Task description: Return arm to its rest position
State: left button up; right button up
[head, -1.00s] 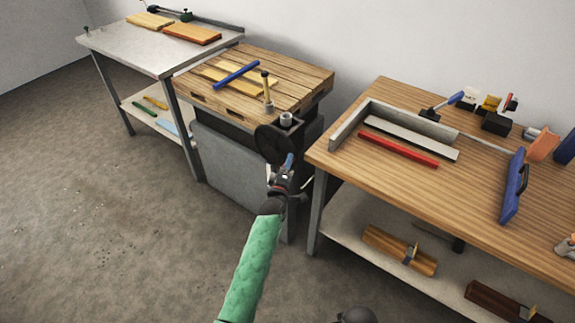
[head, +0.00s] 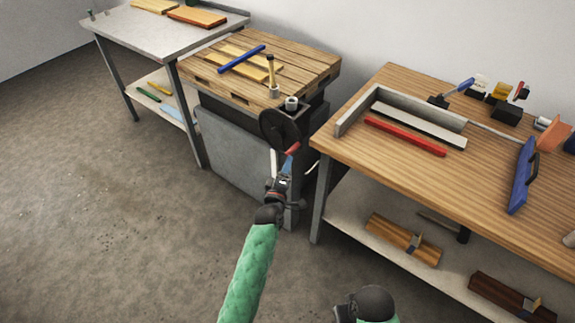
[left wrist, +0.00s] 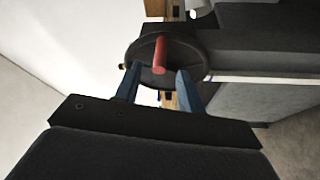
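My left arm, in a green sleeve, reaches up the middle of the head view. Its gripper (head: 288,166) is just below and in front of a black handwheel (head: 279,129) on the side of the wooden-topped bench. A red handle (head: 292,149) sticks out from the wheel. In the left wrist view the two blue fingers (left wrist: 158,72) stand apart with a visible gap. The red handle (left wrist: 160,55) shows between the fingertips and appears apart from both. The left gripper holds nothing. My right gripper is not in view; a dark joint of mine shows at the bottom.
The wooden-topped bench (head: 316,68) carries a blue bar (head: 242,58) and a mallet-like tool (head: 271,72). A wooden workbench (head: 400,165) with tools stands at right. A grey table (head: 150,32) stands at left. The floor at left is clear.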

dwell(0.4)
pick_arm(q)
jog(key=s+a+f+m+g, duration=0.2)
jog(key=s+f+m+g, duration=0.35)
jog(key=s, duration=0.45)
jog(key=s+a+f+m+g, duration=0.35)
jog(key=s+f, duration=0.25)
jog(key=s, duration=0.5)
jog(key=s+a+m+g+y, duration=0.1)
jog(key=s+a+g, duration=0.3)
jog(key=s, duration=0.6)
jog(key=s+a+m+g+y, duration=0.2)
jog(key=s+a+m+g, duration=0.2)
jog(key=s, duration=0.7)
jog(key=shift+s+a, duration=0.2)
jog(key=shift+a, duration=0.15)
jog(key=shift+r, duration=0.1)
